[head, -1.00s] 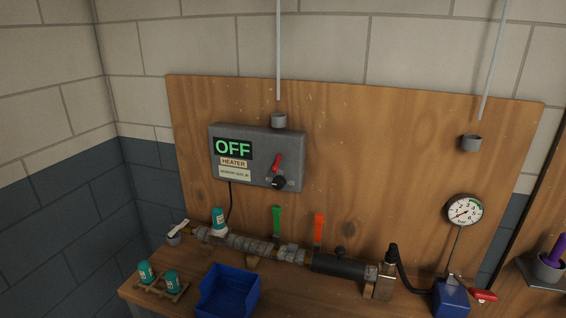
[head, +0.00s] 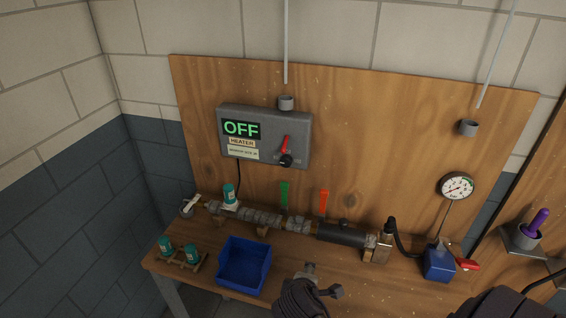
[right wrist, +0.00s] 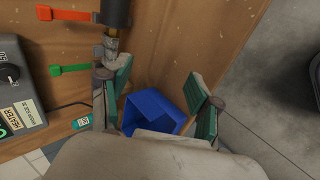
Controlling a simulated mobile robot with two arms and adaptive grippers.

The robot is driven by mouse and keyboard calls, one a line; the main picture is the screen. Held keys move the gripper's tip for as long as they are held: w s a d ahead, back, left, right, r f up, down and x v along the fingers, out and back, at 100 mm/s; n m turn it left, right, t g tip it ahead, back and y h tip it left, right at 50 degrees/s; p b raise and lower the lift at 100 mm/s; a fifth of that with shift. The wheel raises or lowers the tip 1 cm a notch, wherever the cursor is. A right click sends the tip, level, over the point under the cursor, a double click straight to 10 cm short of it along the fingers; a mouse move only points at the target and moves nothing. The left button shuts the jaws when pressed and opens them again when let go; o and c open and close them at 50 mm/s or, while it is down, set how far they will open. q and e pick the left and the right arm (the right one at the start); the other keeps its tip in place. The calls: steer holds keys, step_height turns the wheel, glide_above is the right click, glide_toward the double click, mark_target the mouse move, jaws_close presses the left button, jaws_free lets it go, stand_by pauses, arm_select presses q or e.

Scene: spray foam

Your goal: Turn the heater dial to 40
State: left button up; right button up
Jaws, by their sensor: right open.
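The grey heater box (head: 265,120) is fixed to the plywood backboard. Its display (head: 241,130) shows a green OFF. The black dial (head: 286,160) is at its lower right, below a red lever (head: 284,144). In the right wrist view the dial (right wrist: 9,73) is at the left edge, well to the side of the fingers. My right gripper (head: 322,281) is over the bench front, below and apart from the heater. In the right wrist view the gripper (right wrist: 160,90) is open and empty, with teal pads wide apart. My left gripper is not in view.
A pipe run (head: 255,217) with a green handle (head: 284,197) and an orange handle (head: 323,203) crosses the bench below the heater. A pressure gauge (head: 457,187) is at right.

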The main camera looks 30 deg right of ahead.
steer(key=w+d+r+n+t+h, duration=0.25)
steer(key=w+r+n+h, duration=0.35)
steer(key=w, duration=0.4)
steer(key=n+t+h, duration=0.1)
steer(key=n+t, duration=0.2)
steer(key=n, duration=0.7)
glide_toward(285, 163)
steer(key=b+x, duration=0.4)
steer(key=x, duration=0.3)
steer(key=shift+w+f, duration=0.1)
steer(key=shift+f, duration=0.05)
steer(key=shift+w+d+b, duration=0.35)
steer(key=shift+w+d, duration=0.05)
steer(key=shift+d, duration=0.15)
steer(key=c, duration=1.1)
